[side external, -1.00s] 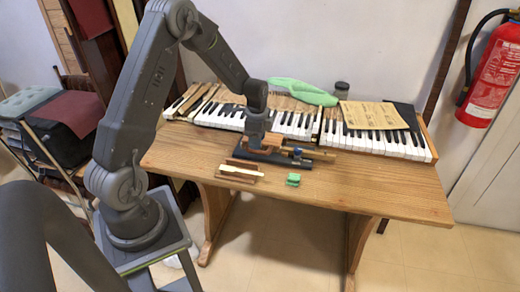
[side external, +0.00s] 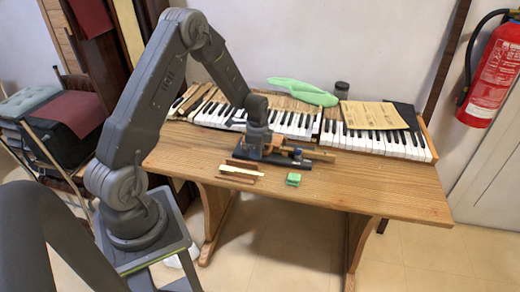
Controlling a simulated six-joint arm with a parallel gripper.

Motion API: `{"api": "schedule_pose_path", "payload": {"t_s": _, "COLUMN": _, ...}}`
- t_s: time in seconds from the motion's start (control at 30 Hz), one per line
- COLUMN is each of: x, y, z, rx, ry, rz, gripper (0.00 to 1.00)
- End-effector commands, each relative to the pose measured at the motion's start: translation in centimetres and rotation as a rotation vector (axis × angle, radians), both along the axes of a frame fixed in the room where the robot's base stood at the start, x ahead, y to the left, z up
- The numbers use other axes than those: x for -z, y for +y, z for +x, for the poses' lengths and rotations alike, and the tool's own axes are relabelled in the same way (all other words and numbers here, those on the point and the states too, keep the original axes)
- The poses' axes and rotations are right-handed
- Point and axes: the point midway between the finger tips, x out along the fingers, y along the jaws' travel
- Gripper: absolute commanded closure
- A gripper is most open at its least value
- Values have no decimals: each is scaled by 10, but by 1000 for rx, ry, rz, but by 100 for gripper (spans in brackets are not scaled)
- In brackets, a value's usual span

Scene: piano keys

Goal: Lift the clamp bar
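A small clamping fixture sits on the table in front of the piano keys. It has a dark base (side external: 290,163), a wooden bar (side external: 319,155) reaching out to the right, and a small blue part (side external: 297,154). I cannot tell for sure which piece is the clamp bar. My gripper (side external: 254,152) points down at the left end of this fixture and hides part of it. Its fingers are too small and too covered to show whether they are open, shut or touching anything.
A wooden block with a pale strip (side external: 240,172) and a green block (side external: 293,179) lie at the front. Behind stand the keyboard (side external: 375,142), a paper sheet (side external: 372,115), a green brush-like thing (side external: 303,91) and a jar (side external: 341,90). The table's right front (side external: 385,187) is clear.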

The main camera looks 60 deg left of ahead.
Motion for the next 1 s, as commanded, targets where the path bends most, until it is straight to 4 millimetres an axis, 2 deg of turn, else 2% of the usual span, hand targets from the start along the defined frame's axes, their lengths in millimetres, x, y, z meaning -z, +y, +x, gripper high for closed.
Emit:
{"api": "schedule_pose_path", "payload": {"t_s": 0.03, "x": 0, "y": 0, "z": 0, "rx": 0, "ry": 0, "rz": 0, "gripper": 80}}
{"api": "schedule_pose_path", "payload": {"t_s": 0.17, "x": 0, "y": 0, "z": 0, "rx": 0, "ry": 0, "rz": 0, "gripper": 92}}
{"api": "schedule_pose_path", "payload": {"t_s": 0.37, "x": -2, "y": 0, "z": 0, "rx": 1, "ry": 0, "rz": 0, "gripper": 92}}
{"api": "schedule_pose_path", "payload": {"t_s": 1.0, "x": -25, "y": 4, "z": 4, "rx": 2, "ry": -2, "rz": 2, "gripper": 92}}
